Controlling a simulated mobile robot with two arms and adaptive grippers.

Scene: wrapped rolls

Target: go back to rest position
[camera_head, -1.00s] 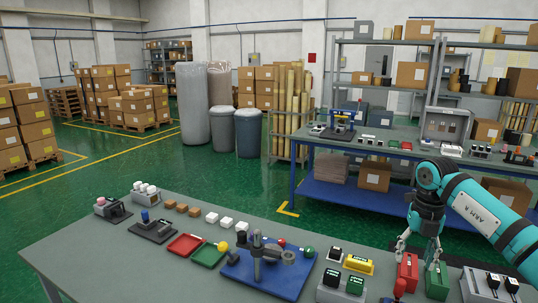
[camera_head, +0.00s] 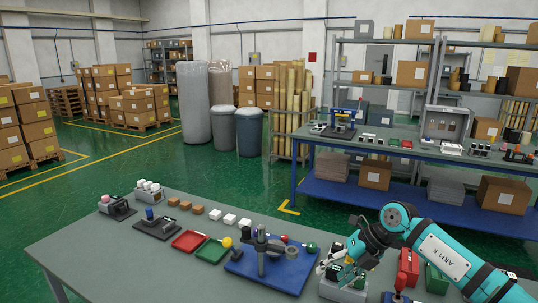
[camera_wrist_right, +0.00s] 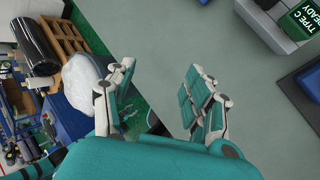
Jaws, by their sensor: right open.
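My right gripper (camera_head: 336,270) is at the end of the teal right arm, over the near table's (camera_head: 140,265) right part, close to a grey block holder (camera_head: 342,292). In the right wrist view my right gripper (camera_wrist_right: 160,86) has its fingers spread, with nothing between them but grey table top and a strip of green floor behind. A box with a green "TYPE C READY" label (camera_wrist_right: 299,19) lies at the upper right there, apart from the fingers. My left gripper is in neither view.
A blue base with a grey stand (camera_head: 265,262) is left of my gripper. Red (camera_head: 188,241) and green (camera_head: 213,251) trays lie farther left. A red case (camera_head: 408,267) and a green case (camera_head: 436,279) stand beside the arm. A second table with a blue shelf (camera_head: 330,190) stands behind.

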